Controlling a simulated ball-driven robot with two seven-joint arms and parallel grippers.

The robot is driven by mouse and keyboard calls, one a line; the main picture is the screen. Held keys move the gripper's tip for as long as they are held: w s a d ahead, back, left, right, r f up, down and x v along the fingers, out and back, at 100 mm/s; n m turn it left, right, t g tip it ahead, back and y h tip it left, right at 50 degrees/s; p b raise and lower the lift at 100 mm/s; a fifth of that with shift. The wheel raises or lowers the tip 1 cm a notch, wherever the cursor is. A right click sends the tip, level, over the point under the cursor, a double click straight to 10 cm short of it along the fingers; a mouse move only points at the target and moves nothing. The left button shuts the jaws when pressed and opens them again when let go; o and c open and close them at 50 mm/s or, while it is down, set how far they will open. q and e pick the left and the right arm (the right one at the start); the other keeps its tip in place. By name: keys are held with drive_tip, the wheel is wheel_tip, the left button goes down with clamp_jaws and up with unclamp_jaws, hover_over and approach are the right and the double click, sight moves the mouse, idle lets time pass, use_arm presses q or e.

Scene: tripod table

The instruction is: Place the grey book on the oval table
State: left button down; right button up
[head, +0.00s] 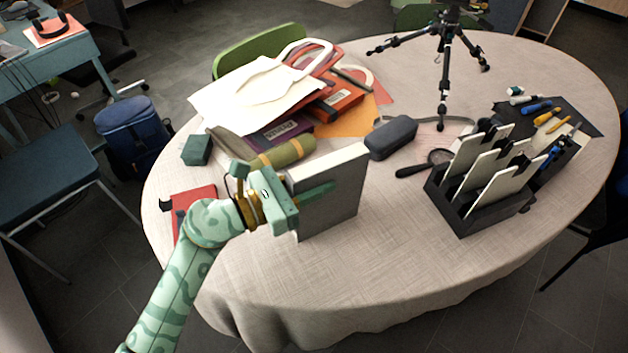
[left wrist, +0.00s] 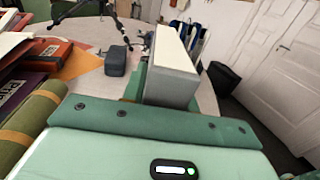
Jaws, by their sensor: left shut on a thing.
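The grey book (head: 335,195) is upright over the near left part of the oval table (head: 420,240), which wears a pale cloth. My left gripper (head: 312,194) is shut on the book, one finger lying across its near face. In the left wrist view the book (left wrist: 172,75) stands up beyond the gripper (left wrist: 150,88), its pale page edge on top. The book's lower edge is at or just above the cloth; I cannot tell whether it touches. My right gripper is not in view.
A green roll (head: 283,152), a dark case (head: 391,137) and a stack of books with a white bag (head: 262,92) lie behind the book. A black rack (head: 480,190) stands right, a tripod (head: 445,60) at the back. The near middle cloth is clear.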

use_arm(q)
drive_tip(key=c, duration=1.1)
unclamp_jaws()
drive_tip(key=shift+f, duration=0.1)
drive_tip(key=v, duration=1.2)
